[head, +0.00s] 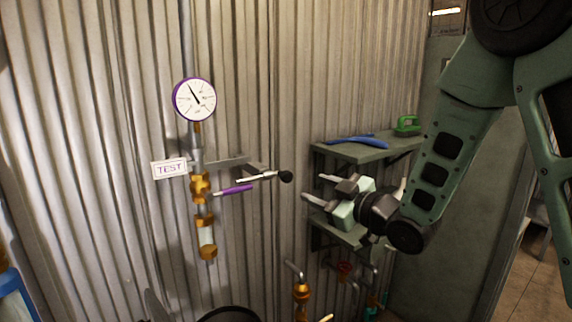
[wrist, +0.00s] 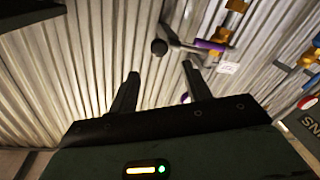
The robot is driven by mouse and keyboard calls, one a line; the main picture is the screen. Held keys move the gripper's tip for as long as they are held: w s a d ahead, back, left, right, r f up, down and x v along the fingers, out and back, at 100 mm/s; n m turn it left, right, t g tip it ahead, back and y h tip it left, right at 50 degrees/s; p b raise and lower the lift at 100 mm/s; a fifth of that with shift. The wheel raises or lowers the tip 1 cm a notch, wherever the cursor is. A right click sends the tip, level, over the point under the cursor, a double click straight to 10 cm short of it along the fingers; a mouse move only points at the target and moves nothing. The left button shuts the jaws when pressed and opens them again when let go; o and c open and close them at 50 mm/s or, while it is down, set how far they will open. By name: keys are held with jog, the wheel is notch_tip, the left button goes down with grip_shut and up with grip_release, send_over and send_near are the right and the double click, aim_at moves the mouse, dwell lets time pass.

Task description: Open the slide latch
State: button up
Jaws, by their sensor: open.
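A metal rod with a black ball knob (head: 286,176) sticks out near a grey bracket (head: 232,162) on the corrugated wall; this looks like the slide latch, though its bolt is hard to make out. The knob also shows in the wrist view (wrist: 159,46), beyond the fingertips and roughly between them. My gripper (head: 314,187) is open and empty, to the right of the knob and apart from it. Its two dark fingers show spread in the wrist view (wrist: 160,70).
A brass pipe (head: 200,188) with a purple lever (head: 235,190), round gauge (head: 194,99) and TEST sign (head: 169,168) stands left of the knob. A shelf (head: 352,152) holding blue-handled and green tools is close behind my gripper. A red valve (head: 344,268) is below.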

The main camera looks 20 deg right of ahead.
aim_at(289, 177)
jog(key=p+x, duration=0.3)
jog(key=x, duration=0.6)
jog(key=shift+w+a+r+p, duration=0.15)
jog(key=shift+w+p, duration=0.2)
jog(key=shift+w+a, duration=0.3)
jog(key=shift+w, duration=0.35)
jog(key=shift+c, duration=0.2)
